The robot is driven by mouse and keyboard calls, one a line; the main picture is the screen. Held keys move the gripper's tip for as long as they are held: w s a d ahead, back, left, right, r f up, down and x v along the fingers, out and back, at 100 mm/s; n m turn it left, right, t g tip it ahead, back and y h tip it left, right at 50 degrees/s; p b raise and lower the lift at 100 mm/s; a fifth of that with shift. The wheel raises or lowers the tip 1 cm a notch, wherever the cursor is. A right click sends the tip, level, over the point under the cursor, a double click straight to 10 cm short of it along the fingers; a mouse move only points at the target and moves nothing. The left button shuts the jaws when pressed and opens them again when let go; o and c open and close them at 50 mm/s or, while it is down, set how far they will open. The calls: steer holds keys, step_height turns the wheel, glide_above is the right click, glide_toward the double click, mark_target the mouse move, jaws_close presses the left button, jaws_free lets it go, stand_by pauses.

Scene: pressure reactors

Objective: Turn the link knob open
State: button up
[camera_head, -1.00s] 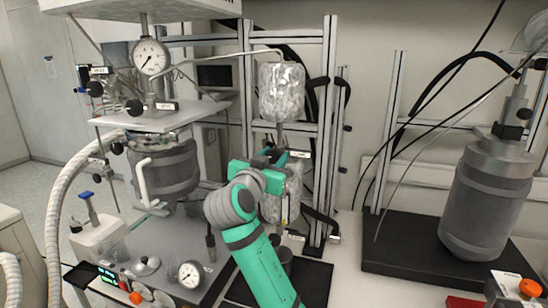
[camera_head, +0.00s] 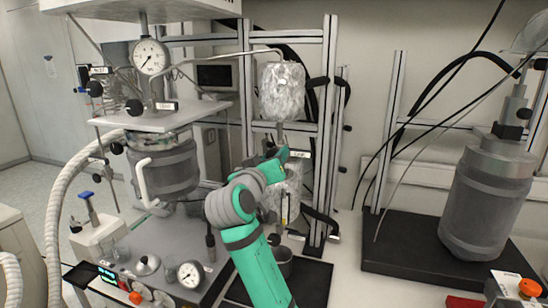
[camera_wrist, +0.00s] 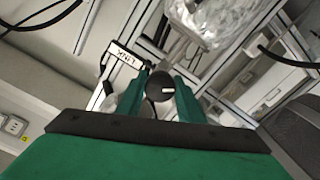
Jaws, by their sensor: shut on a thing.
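The link knob (camera_wrist: 160,86) is black and round with a white mark, seen in the wrist view just below a white tag reading LINK (camera_wrist: 125,54). My gripper (camera_wrist: 158,99) has its two green fingers on either side of the knob and is shut on it. The white mark points to the right in the wrist view. In the head view my gripper (camera_head: 277,153) is at the metal frame, between the upper and lower foil-wrapped vessels. The knob itself cannot be made out there.
The upper foil-wrapped vessel (camera_head: 282,92) hangs just above my gripper, and the lower one (camera_head: 285,195) is partly behind my arm. A reactor (camera_head: 163,168) with a gauge (camera_head: 150,57) stands left. A grey cylinder (camera_head: 487,195) stands on a black base at right.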

steer(key=n, duration=0.5)
steer(key=shift+n, duration=0.3)
steer(key=n, duration=0.5)
steer(key=shift+n, duration=0.3)
steer(key=o, duration=1.1)
steer(key=shift+c, duration=0.2)
steer(key=v, duration=1)
steer(key=shift+s+a, duration=0.15)
steer(key=shift+s, duration=0.25)
